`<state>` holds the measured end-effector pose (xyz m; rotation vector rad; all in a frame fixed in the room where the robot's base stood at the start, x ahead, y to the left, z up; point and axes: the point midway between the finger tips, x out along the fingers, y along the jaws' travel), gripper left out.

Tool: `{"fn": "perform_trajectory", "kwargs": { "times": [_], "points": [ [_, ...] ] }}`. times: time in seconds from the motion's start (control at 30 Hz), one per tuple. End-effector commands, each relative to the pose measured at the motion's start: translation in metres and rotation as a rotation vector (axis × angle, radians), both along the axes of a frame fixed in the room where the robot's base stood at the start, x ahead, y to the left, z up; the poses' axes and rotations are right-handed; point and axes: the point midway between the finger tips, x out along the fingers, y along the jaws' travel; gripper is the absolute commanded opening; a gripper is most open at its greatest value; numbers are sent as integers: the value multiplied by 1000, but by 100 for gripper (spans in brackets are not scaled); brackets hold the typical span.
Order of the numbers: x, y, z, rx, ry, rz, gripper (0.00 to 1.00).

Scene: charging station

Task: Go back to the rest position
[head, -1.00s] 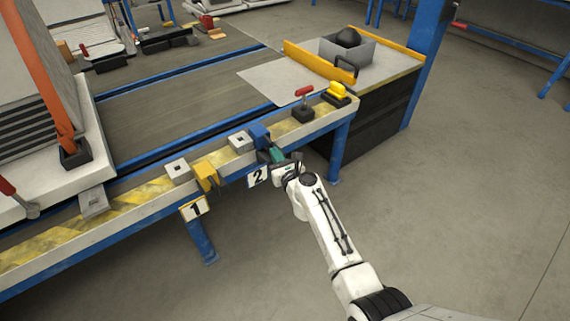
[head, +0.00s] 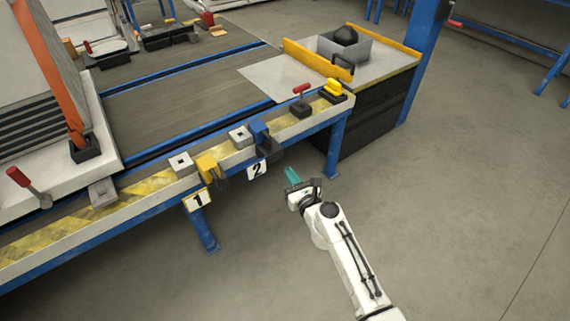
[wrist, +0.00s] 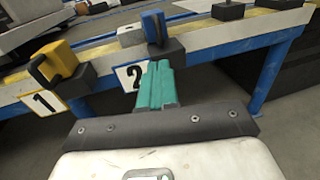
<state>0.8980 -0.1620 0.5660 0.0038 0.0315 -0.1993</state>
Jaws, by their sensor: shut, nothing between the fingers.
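My gripper (head: 292,177) is in front of the conveyor's near rail, apart from it, over the open floor. Its teal fingers are together with nothing between them; they also show in the wrist view (wrist: 157,87). The blue block (head: 258,134) sits on a dark holder at the rail above sign 2 (head: 257,170). The yellow block (head: 207,168) sits at the rail above sign 1 (head: 197,200). Both blocks also show in the wrist view, the blue one (wrist: 153,27) just beyond my fingertips and the yellow one (wrist: 55,62) to the left.
A red-handled lever (head: 301,98) and a yellow-topped switch (head: 334,90) stand at the rail's right end. A blue table leg (head: 336,148) stands beyond my gripper. A grey bin (head: 345,50) sits on the side bench. The floor (head: 450,200) to the right is clear.

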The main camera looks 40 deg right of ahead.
Motion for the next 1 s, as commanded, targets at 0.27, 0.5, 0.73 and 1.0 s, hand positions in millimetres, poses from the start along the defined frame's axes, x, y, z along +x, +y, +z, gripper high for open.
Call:
{"fn": "perform_trajectory", "kwargs": {
  "times": [0.27,0.5,0.73,1.0],
  "points": [
    [-13,3,1,0,-1,0,0],
    [-13,3,0,0,0,0,0],
    [-13,3,0,0,0,0,0],
    [-27,41,6,-318,54,201,0]
  ]
}}
